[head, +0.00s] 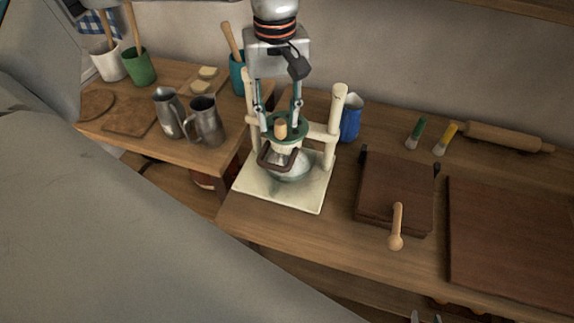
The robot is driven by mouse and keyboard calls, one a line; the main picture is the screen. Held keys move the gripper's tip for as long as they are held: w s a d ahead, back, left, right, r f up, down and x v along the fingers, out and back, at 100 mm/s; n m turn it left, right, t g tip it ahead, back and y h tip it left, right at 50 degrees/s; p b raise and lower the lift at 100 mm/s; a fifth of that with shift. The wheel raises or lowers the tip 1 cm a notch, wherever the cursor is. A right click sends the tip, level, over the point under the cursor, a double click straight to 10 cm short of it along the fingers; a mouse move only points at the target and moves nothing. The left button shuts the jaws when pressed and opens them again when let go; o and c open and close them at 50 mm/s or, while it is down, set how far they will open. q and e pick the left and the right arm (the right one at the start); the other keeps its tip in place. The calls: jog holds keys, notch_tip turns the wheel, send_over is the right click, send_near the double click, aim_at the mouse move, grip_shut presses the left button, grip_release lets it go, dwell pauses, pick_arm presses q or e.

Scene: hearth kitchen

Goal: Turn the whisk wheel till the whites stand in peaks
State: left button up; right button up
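The whisk stand has a cream base (252,187) and two pale posts. Its green whisk wheel (301,131) lies flat between the posts, with a small wooden knob (280,129) standing on it. Below the wheel is a bowl of pale whites (291,166), partly hidden by a dark bracket; I cannot tell whether they stand in peaks. My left gripper (278,112) points down from above the wheel, its fingers apart on either side of the knob with visible gaps.
Two metal jugs (207,122) stand left of the stand, and a blue jug (351,118) right behind it. A brown box with a wooden handle (397,225), a dark board (510,235), brushes and a rolling pin (495,137) lie to the right.

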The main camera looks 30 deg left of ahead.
pick_arm(q)
jog(key=shift+r, duration=2.1)
